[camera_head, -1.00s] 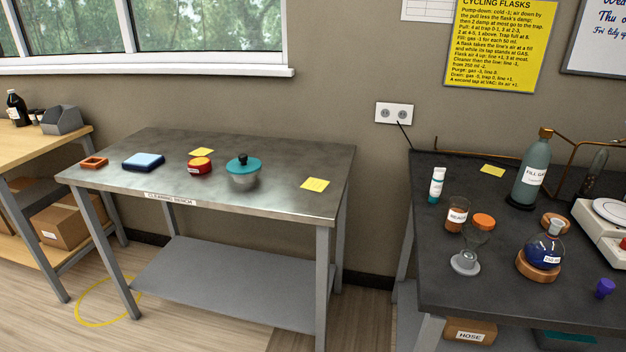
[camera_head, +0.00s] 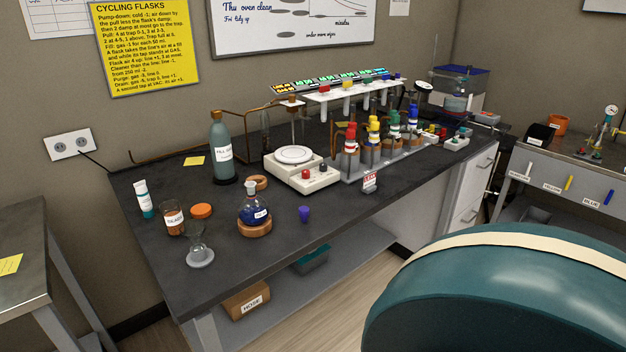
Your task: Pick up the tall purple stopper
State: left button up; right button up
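A small purple stopper (camera_head: 304,214) stands on the dark bench top near its front edge, to the right of the round flask (camera_head: 254,211) with dark blue liquid. It is wider at the top than at the bottom. Nothing touches it. Neither of my grippers is in view.
A large teal rounded object (camera_head: 500,300) fills the lower right.

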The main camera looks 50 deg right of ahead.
aim_at(303, 210)
jog(key=z, duration=1.55)
